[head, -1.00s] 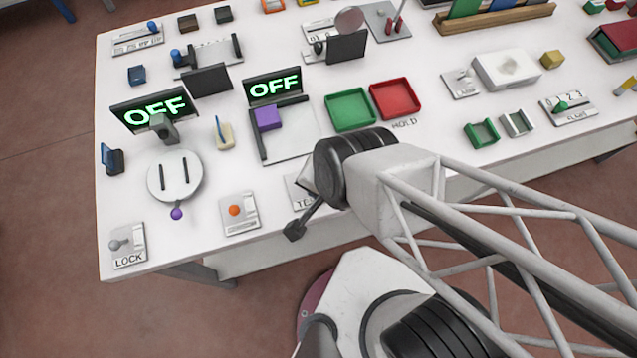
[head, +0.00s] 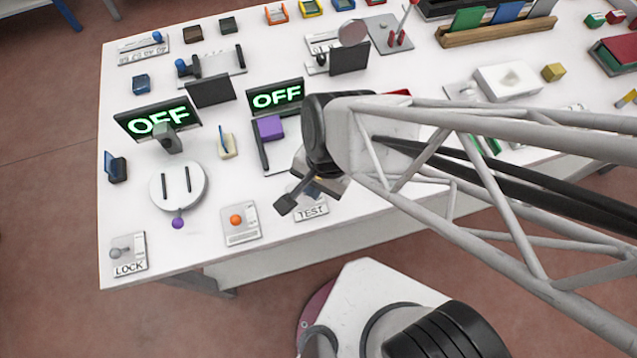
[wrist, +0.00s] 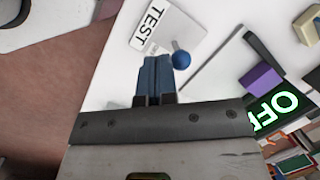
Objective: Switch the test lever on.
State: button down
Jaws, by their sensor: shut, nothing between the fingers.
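The test lever's plate (head: 311,210), labelled TEST, lies near the table's front edge in the head view. In the wrist view the plate (wrist: 170,30) is at the top, and the lever's blue ball knob (wrist: 181,60) shows just right of my fingertips. My gripper (wrist: 155,62) is shut and empty, its blue fingers close beside the knob; I cannot tell whether they touch it. In the head view my arm's end covers the lever. A display reading OFF (head: 277,97) stands behind, and another OFF display (head: 158,119) stands at the left.
Left of the TEST plate are a plate with an orange button (head: 238,221), a LOCK switch plate (head: 128,254) and a round white dial (head: 178,187). A purple block (head: 269,128) sits in a corner frame behind. The table's front edge is close.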

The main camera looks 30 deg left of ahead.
jog(key=shift+w+a+g+h, duration=0.45)
jog(key=shift+g+h, duration=0.25)
jog(key=shift+r, duration=0.25)
jog(key=shift+r, duration=0.6)
jog(key=shift+d, duration=0.1)
jog(key=d+v, duration=0.1)
jog(key=v, duration=1)
jog(key=shift+w+d+r, duration=0.15)
jog(key=shift+w+d, duration=0.15)
jog(key=shift+w, duration=0.2)
